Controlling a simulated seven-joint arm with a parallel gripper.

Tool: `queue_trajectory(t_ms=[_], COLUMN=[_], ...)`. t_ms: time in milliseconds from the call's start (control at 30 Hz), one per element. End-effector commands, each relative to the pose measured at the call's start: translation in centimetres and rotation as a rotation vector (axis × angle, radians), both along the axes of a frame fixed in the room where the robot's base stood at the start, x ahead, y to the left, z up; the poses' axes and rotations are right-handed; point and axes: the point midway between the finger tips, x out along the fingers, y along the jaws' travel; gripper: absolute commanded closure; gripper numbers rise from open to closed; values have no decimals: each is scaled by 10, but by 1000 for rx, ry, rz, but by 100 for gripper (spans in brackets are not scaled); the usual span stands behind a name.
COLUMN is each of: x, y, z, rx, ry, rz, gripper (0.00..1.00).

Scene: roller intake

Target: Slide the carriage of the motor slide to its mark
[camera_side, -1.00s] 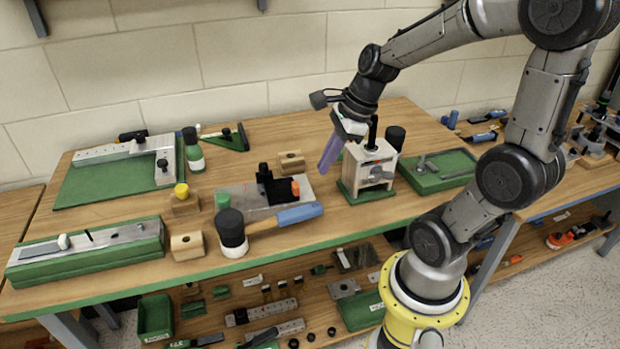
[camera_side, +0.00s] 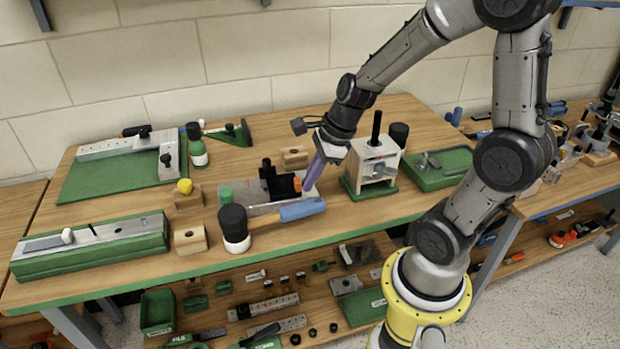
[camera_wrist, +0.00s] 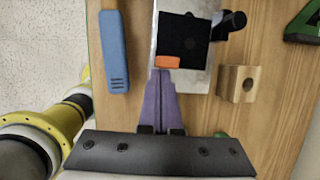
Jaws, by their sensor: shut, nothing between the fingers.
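The motor slide appears to be the grey metal plate (camera_side: 258,196) with a black block on it as its carriage (camera_side: 283,186), near the middle of the bench. An orange piece (camera_side: 298,184) sits on the block's right end; it also shows in the wrist view (camera_wrist: 168,62). My gripper (camera_side: 307,187) has purple fingers, shut and empty, pointing down just right of the orange piece. In the wrist view my fingertips (camera_wrist: 161,73) are right at the orange piece; I cannot tell whether they touch it.
A black-capped jar (camera_side: 234,226) stands front left. A wooden block with a hole (camera_side: 295,157) is behind. A wooden box on a green base (camera_side: 372,164) stands to the right. A green-based rail fixture (camera_side: 92,246) lies far left.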

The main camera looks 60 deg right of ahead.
Motion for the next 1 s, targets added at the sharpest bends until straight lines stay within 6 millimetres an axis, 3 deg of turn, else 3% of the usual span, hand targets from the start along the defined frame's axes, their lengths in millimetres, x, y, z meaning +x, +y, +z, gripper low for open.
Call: queue_trajectory(t_ms=[1000], x=[26], y=[22], z=[1], rx=[-1], ry=[-2], rz=[2], gripper=[100])
